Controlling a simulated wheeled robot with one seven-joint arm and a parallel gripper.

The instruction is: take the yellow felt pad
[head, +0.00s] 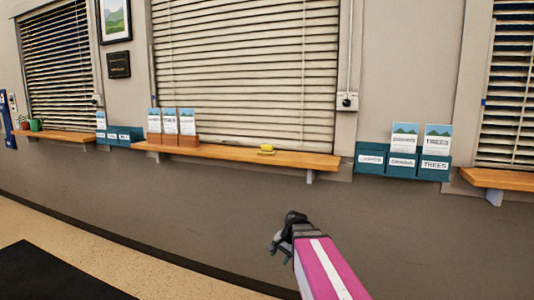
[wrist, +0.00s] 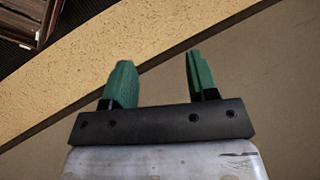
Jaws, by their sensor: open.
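The yellow felt pad (head: 267,150) is a small yellow block lying on the orange wooden window shelf (head: 225,152) in the head view, right of the shelf's middle. My gripper (head: 278,246) is below and in front of the shelf, well apart from the pad. In the wrist view my gripper (wrist: 158,78) shows two green fingers spread apart with nothing between them. The pad does not show in the wrist view.
Orange-brown holders with leaflets (head: 171,125) stand on the shelf's left part. Teal leaflet boxes (head: 403,162) hang on the wall right of the shelf. Another wooden shelf (head: 498,179) is at the far right. A dark mat (head: 50,275) lies on the floor.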

